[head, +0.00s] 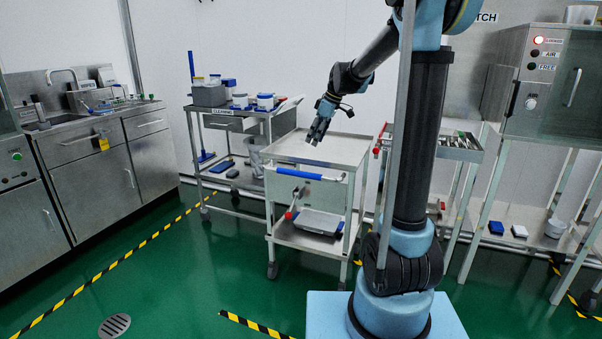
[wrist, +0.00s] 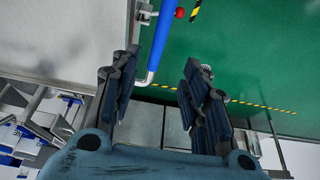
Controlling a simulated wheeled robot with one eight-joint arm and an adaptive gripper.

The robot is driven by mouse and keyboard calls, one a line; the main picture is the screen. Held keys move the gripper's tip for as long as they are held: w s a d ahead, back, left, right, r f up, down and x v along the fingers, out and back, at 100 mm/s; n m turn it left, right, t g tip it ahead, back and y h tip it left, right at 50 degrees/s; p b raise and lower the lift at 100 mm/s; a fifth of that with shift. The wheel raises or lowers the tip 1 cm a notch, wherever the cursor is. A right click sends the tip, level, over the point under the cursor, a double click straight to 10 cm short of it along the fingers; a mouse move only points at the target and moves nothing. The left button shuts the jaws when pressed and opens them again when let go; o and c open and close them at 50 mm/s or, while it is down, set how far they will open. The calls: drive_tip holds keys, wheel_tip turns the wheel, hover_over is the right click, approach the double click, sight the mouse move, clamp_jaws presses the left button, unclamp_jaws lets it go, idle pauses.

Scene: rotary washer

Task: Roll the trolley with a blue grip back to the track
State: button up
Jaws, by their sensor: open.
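The trolley with the blue grip (head: 295,173) stands right of centre in the head view, with a bare metal top (head: 322,149) and a lower shelf on castors. My gripper (head: 315,138) is open and empty, held above the trolley's top near its front side. In the wrist view the blue grip (wrist: 163,35) runs along the edge of the pale trolley top (wrist: 70,35). Its near end shows between my open fingers (wrist: 163,62), apparently below them; I see no contact. I cannot tell which floor marking is the track.
A second trolley (head: 247,112) with tubs stands close behind at left. Sinks and cabinets (head: 97,175) line the left wall. A steel washer (head: 552,80) stands at right. Yellow-black tape (head: 252,325) marks the green floor, which is clear at front left, with a drain (head: 115,325).

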drive_tip(key=x, duration=1.6)
drive_tip(key=shift+a+f, duration=0.15)
drive_tip(key=shift+f, duration=0.2)
drive_tip(key=shift+c, duration=0.6)
clamp_jaws()
